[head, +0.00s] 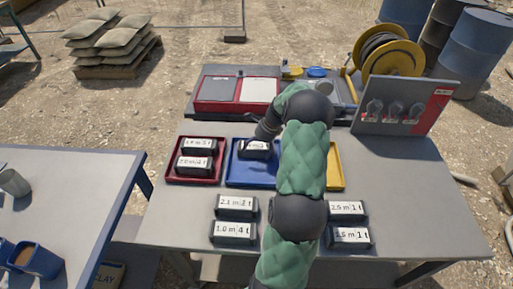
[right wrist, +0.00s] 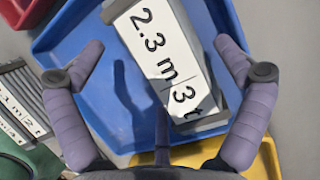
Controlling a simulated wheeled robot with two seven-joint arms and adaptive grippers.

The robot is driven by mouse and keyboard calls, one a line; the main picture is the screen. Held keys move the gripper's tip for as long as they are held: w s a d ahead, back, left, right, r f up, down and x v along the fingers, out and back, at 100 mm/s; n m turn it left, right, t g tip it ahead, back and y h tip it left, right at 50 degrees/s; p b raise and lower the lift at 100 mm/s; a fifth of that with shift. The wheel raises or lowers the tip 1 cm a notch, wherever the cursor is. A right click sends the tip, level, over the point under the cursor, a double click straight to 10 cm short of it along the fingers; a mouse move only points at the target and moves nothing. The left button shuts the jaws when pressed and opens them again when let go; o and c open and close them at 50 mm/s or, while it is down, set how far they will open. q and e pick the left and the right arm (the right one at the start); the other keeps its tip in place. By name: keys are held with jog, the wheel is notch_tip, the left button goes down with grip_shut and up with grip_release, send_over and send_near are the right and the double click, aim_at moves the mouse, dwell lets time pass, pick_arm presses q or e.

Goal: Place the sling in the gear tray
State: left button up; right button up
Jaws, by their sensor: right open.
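A dark sling bundle with a white label reading "2.3 m 3 t" (right wrist: 163,58) lies in the blue tray (right wrist: 75,30); it also shows in the head view (head: 253,150). My right gripper (right wrist: 160,62) is open, its two purple fingers spread on either side of the sling and apart from it. In the head view my green-sleeved right arm covers the right part of the blue tray (head: 236,180). Two labelled slings lie in the red tray (head: 172,172), and a yellow tray (head: 335,170) is partly hidden. My left gripper is not in view.
Several labelled slings lie on the near tabletop, at left (head: 236,206) and right (head: 348,210) of my arm. A grey panel (head: 405,105) and a yellow hose reel (head: 390,55) stand at the back right. A second table (head: 80,190) stands at the left.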

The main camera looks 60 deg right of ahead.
jog(key=p+v, duration=0.4)
jog(key=v, duration=0.8)
jog(key=shift+r, duration=0.1)
jog(key=shift+w+a, duration=0.1)
